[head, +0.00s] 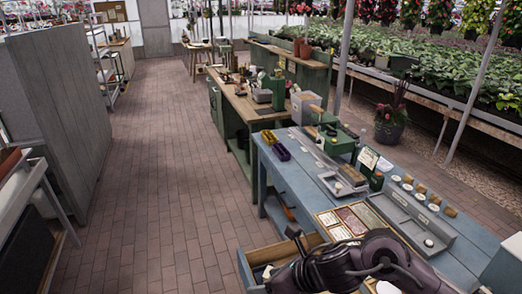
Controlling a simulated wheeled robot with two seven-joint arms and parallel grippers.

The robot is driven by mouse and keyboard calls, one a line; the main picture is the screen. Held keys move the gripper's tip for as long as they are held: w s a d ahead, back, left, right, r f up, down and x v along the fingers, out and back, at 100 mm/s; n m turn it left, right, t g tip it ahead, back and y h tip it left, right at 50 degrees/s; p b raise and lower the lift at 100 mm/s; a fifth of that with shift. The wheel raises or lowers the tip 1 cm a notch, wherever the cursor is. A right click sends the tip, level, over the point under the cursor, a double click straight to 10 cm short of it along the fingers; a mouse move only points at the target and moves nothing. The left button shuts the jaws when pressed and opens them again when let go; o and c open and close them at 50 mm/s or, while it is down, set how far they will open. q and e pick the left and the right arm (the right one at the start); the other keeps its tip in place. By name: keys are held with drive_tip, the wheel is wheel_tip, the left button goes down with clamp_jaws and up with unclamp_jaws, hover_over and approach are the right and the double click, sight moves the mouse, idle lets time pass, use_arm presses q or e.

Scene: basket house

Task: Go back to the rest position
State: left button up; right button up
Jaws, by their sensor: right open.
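My right arm comes in at the bottom right, over the near end of the blue workbench (300,181). My right gripper (282,254) points left over an open wooden drawer (262,252) at the bench's near left side. Its jaws are open, and I see nothing held between them. My arm links hide part of the drawer and the bench's near edge. My left arm and left gripper are out of view.
A wooden-topped bench (240,104) stands beyond. Brick floor (160,190) is clear at left, beside a grey partition (75,110) and a rack (30,185).

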drive_tip(key=a+r+m+t, duration=0.2)
drive_tip(key=a+m+t, duration=0.15)
drive_tip(key=m, duration=0.55)
drive_tip(key=s+d+f+m+g+h, duration=0.1)
drive_tip(key=s+d+f+m+h, duration=0.2)
drive_tip(key=s+d+m, duration=0.55)
drive_tip(key=s+d+f+m+g+h, duration=0.1)
drive_tip(key=d+f+m+g+h, duration=0.15)
drive_tip(key=d+m, duration=0.75)
drive_tip(key=s+d+f+m+g+h, duration=0.1)
drive_tip(key=s+d+f+m+h, duration=0.25)
drive_tip(key=m, duration=1.25)
drive_tip(key=s+f+g+y+b, duration=0.2)
drive_tip(key=f+b, duration=1.1)
drive_tip(key=f, duration=2.9)
drive_tip(key=s+d+f+b, duration=0.1)
drive_tip(key=s+f+b, duration=0.3)
drive_tip(key=s+f, duration=0.6)
drive_tip(key=s+d+f+n+h+b, duration=0.1)
drive_tip(key=s+f+b, duration=0.4)
drive_tip(key=s+f, duration=0.5)
wheel_tip(320, 180, down, 8)
drive_tip(key=shift+s+d+r, duration=0.15)
drive_tip(key=shift+s+d, duration=0.15)
drive_tip(key=shift+d, duration=0.05)
